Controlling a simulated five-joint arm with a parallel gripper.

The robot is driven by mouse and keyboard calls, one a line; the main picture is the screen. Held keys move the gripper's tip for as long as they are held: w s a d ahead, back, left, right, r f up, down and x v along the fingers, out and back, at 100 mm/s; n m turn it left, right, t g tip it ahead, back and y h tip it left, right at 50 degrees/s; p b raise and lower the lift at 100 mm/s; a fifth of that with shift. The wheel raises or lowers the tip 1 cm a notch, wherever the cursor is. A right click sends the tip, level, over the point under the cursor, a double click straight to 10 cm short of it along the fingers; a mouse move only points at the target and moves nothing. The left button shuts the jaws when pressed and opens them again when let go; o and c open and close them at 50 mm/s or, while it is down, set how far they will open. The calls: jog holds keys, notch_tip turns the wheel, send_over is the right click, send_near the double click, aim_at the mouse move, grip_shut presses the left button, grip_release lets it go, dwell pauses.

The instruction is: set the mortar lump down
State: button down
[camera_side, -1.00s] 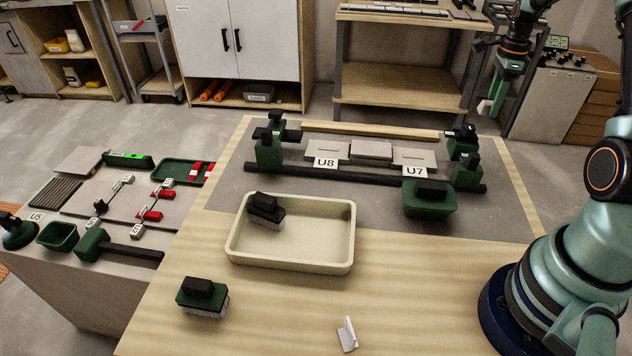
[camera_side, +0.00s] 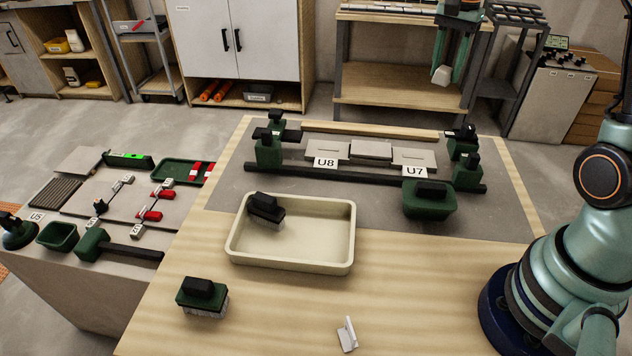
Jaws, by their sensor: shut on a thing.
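My gripper (camera_side: 451,68) is at the top right of the side view, high above the table's back edge. Its two green fingers point down and are shut on a pale grey mortar lump (camera_side: 441,76), which hangs at their tips, clear of any surface. Below and nearer are the tiles in the clamped frame: a tile (camera_side: 327,150) behind the U8 label, a middle tile (camera_side: 371,150) and a tile (camera_side: 414,157) behind the U7 label. The top of my gripper is cut off by the picture's edge.
A cream tray (camera_side: 310,263) holds a black-topped brush (camera_side: 266,208). Another brush (camera_side: 203,296) and a small white piece (camera_side: 347,335) lie on the front wood. Green clamps (camera_side: 268,152) rise at the frame's ends.

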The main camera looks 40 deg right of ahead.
jog(key=s+a+n, duration=0.3)
jog(key=a+n, duration=1.2)
jog(key=a, duration=0.3)
jog(key=s+f, duration=0.2)
jog(key=f, duration=0.1)
jog(key=shift+s+a+f, duration=0.15)
jog(key=shift+s+f, duration=0.15)
jog(key=shift+s, duration=0.1)
jog(key=r+n, duration=0.1)
jog(key=n, duration=0.9)
send_over(364, 215)
notch_tip(364, 215, down, 19)
jog(key=shift+r, duration=0.1)
